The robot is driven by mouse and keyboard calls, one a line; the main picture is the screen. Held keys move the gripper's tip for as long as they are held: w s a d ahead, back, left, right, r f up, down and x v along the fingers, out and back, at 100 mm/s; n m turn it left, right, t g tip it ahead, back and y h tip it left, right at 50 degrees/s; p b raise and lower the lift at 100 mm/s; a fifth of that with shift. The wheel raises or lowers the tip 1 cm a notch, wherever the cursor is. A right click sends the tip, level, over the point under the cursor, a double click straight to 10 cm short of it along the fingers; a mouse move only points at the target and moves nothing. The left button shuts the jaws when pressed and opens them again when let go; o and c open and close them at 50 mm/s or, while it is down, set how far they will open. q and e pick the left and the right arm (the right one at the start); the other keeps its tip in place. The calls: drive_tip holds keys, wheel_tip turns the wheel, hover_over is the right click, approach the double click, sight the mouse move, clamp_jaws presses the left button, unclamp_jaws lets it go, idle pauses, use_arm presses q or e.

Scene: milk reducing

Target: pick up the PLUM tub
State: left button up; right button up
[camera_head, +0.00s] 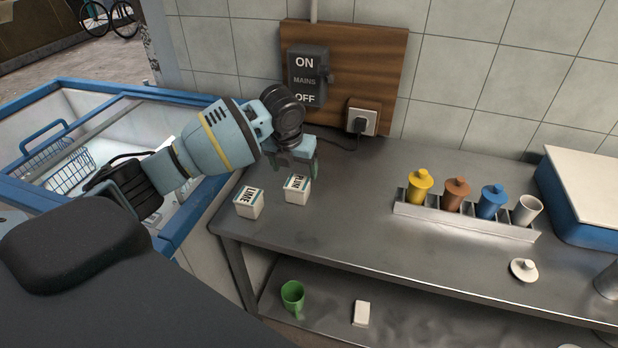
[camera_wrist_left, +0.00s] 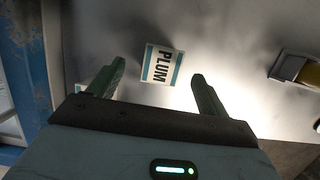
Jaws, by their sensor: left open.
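The PLUM tub (camera_head: 296,189) is a small white box with a dark label and a teal edge, standing on the metal counter (camera_head: 345,225). The LIME tub (camera_head: 249,203) stands just left of it. My left gripper (camera_head: 303,166) is over the back of the PLUM tub, fingers pointing down. In the left wrist view the PLUM tub (camera_wrist_left: 163,66) shows between the tips of the two open, apart fingers. It does not look gripped. A pale tub corner (camera_wrist_left: 97,89) shows partly behind the left finger. My right gripper is not in view.
A rack (camera_head: 465,221) with yellow, brown, blue and white cups stands to the right. A loose white lid (camera_head: 523,269) lies in front of it. A mains switch (camera_head: 308,76) and plug (camera_head: 362,121) are on the wall behind.

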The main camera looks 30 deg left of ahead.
sight(297, 182)
use_arm(q)
drive_tip(key=shift+w, duration=0.25)
drive_tip(key=shift+s, duration=0.35)
drive_tip(key=shift+s+f, duration=0.1)
drive_tip(key=shift+f, duration=0.15)
drive_tip(key=shift+x, duration=0.95)
drive_tip(key=shift+f, duration=0.1)
drive_tip(key=shift+d+f, duration=0.1)
drive_tip(key=shift+f, duration=0.3)
drive_tip(key=x, duration=0.3)
drive_tip(key=shift+d+f, duration=0.2)
drive_tip(key=shift+f, duration=0.45)
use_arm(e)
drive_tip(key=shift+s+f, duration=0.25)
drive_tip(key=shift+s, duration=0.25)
